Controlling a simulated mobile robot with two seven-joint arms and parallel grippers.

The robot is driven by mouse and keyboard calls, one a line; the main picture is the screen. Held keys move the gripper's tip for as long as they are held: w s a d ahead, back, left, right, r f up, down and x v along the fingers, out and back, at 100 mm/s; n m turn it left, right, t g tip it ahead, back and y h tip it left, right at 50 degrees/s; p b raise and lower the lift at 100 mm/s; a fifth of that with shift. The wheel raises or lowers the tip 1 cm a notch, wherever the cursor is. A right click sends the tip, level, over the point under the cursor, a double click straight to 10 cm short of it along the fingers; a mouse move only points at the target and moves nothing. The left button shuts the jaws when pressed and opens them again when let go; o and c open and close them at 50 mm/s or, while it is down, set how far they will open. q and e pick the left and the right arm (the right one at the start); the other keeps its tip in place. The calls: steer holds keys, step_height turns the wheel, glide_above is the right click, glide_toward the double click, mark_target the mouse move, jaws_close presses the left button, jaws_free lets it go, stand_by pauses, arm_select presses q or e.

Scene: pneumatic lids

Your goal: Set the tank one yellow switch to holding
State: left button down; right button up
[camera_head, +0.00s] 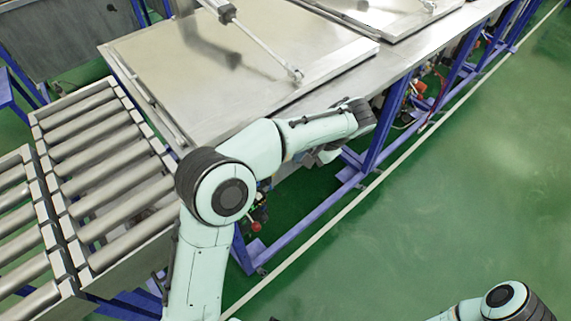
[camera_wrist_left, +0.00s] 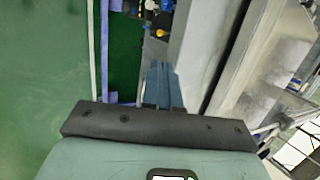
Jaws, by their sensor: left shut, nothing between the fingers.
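Tank one is probably the nearer steel tank with a flat lid (camera_head: 240,65); no label is readable. My left arm reaches along its front edge in the head view. My left gripper (camera_wrist_left: 161,72) shows in the left wrist view, with its two fingers together and empty. Past the fingertips, beside a grey metal edge, is a cluster of small fittings with a yellow part (camera_wrist_left: 160,33). I cannot tell whether this is the yellow switch or how it is set. The fingers look apart from it. My right gripper is out of view; only part of that arm shows at the lower right.
A roller conveyor (camera_head: 110,190) stands at the left. A blue frame (camera_head: 378,140) supports the steel top, with small valves and hoses under the front edge. A lid cylinder (camera_head: 262,42) stands above the lid. Green floor (camera_head: 460,200) is clear at the right.

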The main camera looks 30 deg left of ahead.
arm_select(q)
steer(key=x, duration=1.3)
steer(key=shift+a+f+b, duration=0.2)
steer(key=shift+f+b, duration=0.1)
steer(key=shift+b, duration=0.15)
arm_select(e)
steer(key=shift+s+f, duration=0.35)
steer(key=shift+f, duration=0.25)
